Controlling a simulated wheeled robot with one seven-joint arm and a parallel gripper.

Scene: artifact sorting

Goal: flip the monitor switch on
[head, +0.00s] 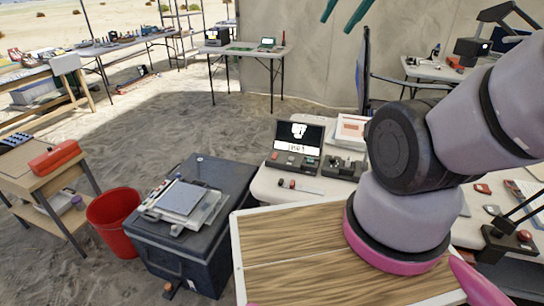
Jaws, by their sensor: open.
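A black monitor (300,136) with a lit screen stands on the far left part of the white table (270,186). Its screen shows a white graphic above a pale strip with red marks. A grey control panel (293,162) with small red parts is in front of the screen. Which of these is the switch, and its position, is too small to tell. My gripper (343,11) shows only as two teal fingers at the top edge. They are apart with nothing visible between them, and appear above the monitor in the picture. The rest of the gripper is out of frame.
A small black box with knobs (343,168) sits right of the monitor, near a white tray (352,130). A wood-topped surface (290,240) lies in front. A dark crate (205,235) and red bucket (114,219) stand left. My arm hides much of the right side.

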